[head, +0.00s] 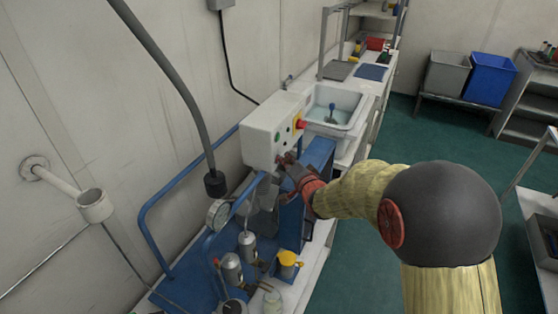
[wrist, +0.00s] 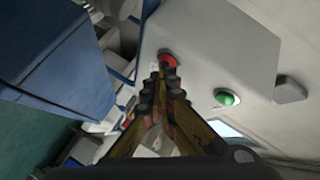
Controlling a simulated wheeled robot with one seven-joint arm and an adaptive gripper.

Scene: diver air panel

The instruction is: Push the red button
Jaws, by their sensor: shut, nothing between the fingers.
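The red button (wrist: 168,58) is a round red cap on the face of a white control box (wrist: 215,45). In the wrist view its lower part is hidden behind my fingertips. My gripper (wrist: 167,72) is shut and empty, with its tips right at the red button; I cannot tell whether they touch it. In the head view my gripper (head: 287,163) is at the lower part of the white box (head: 262,134), and the red button cannot be made out clearly there.
A green button (wrist: 227,98) is beside the red one on the box. A red and yellow knob (head: 301,124) is on the box's right side. Blue rails (head: 150,215), a gauge (head: 218,213) and metal cylinders (head: 232,270) stand below. A sink (head: 335,105) lies behind.

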